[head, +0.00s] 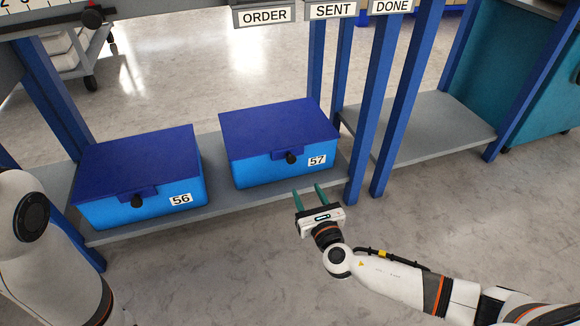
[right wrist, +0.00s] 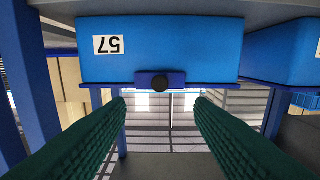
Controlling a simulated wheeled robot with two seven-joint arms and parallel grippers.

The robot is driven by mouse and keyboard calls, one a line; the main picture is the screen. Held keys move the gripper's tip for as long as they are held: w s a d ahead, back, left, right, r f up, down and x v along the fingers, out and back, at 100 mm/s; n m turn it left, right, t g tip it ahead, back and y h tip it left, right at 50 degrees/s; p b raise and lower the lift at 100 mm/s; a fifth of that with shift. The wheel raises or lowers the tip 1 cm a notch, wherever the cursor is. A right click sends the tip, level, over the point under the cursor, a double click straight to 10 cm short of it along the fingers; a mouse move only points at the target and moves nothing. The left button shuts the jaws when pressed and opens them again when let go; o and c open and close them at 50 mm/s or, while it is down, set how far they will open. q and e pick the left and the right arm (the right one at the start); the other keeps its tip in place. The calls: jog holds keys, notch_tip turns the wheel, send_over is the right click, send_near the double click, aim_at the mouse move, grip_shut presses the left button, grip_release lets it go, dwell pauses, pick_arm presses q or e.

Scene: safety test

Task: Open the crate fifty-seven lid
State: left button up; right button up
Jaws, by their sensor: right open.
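Crate fifty-seven (head: 262,172) is a light blue box with a "57" label, standing on the grey low shelf. Its dark blue lid (head: 278,125) lies flat and closed on top, with a black knob (head: 291,157) on a front tab. My right gripper (head: 309,190) is open and empty, in front of the crate and a little below and right of the knob. In the right wrist view the crate (right wrist: 195,45) appears upside down, and the knob (right wrist: 159,84) sits between the two green fingers, ahead of their tips. My left arm shows at the left edge; its gripper is out of view.
Crate fifty-six (head: 150,205), with a closed lid, stands left of crate fifty-seven on the same shelf (head: 215,205). A blue post (head: 372,110) rises close to the right of crate fifty-seven. The floor in front is clear.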

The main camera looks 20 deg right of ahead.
aim_at(292, 161)
jog(key=w+b, duration=0.5)
jog(key=w, duration=0.5)
jog(key=shift+w+a+f, duration=0.1)
jog(key=shift+w, duration=0.65)
jog(key=shift+r, duration=0.2)
grip_shut()
